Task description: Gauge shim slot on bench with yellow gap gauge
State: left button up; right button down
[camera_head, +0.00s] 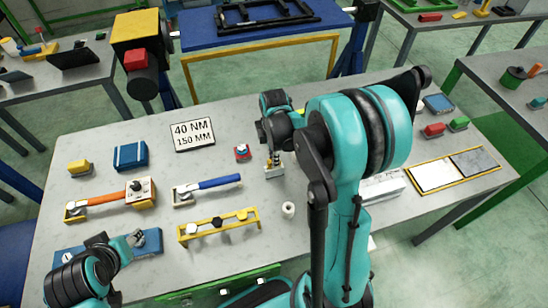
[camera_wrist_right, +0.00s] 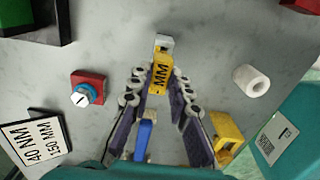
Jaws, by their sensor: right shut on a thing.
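My right gripper (camera_head: 273,153) is over the middle of the bench, pointing down at a small pale metal block (camera_head: 275,172), which looks like the shim slot. In the right wrist view the fingers (camera_wrist_right: 158,88) are shut on the yellow gap gauge (camera_wrist_right: 160,76), marked "MM". The gauge's far end is at or just over the pale block (camera_wrist_right: 164,41); I cannot tell whether it is in the slot. My left gripper (camera_head: 136,238) is low at the left front, by a blue block (camera_head: 152,241); its finger opening is unclear.
A blue-handled wrench (camera_head: 210,185), an orange-handled wrench (camera_head: 103,199) and a yellow rack (camera_head: 218,226) lie left of the gauge. A red block with a blue knob (camera_head: 242,152), a white roll (camera_head: 288,210) and a "40 NM" sign (camera_head: 193,134) stand nearby.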

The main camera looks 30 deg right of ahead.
jog(key=shift+r+p, duration=2.95)
jog(key=shift+r, duration=1.1)
jog(key=shift+f, duration=0.1)
